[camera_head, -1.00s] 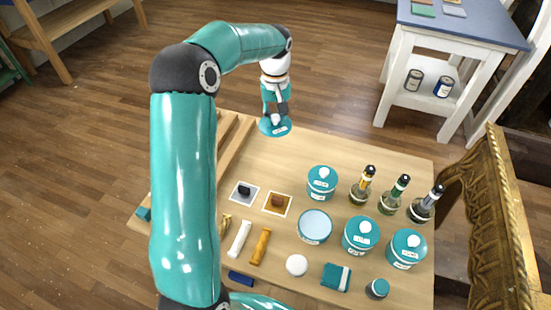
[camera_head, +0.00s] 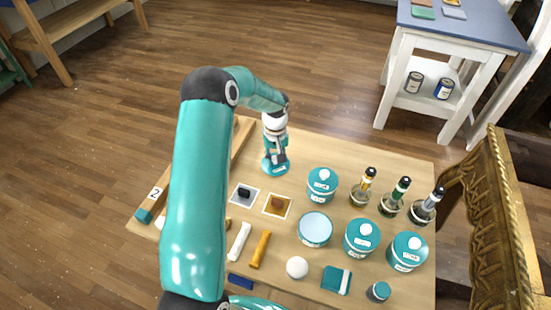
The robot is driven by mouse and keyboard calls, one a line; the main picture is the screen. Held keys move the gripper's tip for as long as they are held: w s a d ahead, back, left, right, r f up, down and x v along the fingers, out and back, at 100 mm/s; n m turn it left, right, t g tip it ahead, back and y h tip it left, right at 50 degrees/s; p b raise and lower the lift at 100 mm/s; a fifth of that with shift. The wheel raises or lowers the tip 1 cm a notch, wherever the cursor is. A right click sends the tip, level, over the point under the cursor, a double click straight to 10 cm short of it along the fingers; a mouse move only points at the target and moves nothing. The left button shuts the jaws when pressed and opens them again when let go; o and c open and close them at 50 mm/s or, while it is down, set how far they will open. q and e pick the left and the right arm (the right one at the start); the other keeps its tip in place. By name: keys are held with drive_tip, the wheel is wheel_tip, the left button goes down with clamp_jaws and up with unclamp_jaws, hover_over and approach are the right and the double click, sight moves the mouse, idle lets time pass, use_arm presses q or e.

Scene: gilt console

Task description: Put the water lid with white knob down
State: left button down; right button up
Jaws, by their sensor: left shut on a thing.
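The teal lid (camera_head: 276,169) with a white label is in my left gripper (camera_head: 275,158), near the far left part of the wooden table. The gripper is shut on the lid's knob, which the fingers mostly hide. The lid is level and low over the tabletop; I cannot tell whether it touches. An open round container (camera_head: 315,229) with a pale blue inside stands near the table's middle. Three teal jars with lids and white knobs stand around it: one behind (camera_head: 322,186), one to its right (camera_head: 361,237) and one further right (camera_head: 407,251). My right gripper is not in view.
Three bottles (camera_head: 391,199) stand at the right of the table (camera_head: 330,149). Two small cards (camera_head: 277,206) with dark blocks, a white tube (camera_head: 239,241), an orange tube (camera_head: 260,249), a white ball (camera_head: 297,267) and a teal cloth (camera_head: 336,279) lie nearer. The far tabletop is clear.

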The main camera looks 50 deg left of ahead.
sight(275, 158)
use_arm(q)
drive_tip(key=shift+f, duration=0.1)
drive_tip(key=shift+f, duration=0.15)
drive_tip(key=c, duration=0.9)
unclamp_jaws()
drive_tip(key=shift+c, duration=0.2)
wheel_tip(275, 158, up, 12)
drive_tip(key=shift+r, duration=0.2)
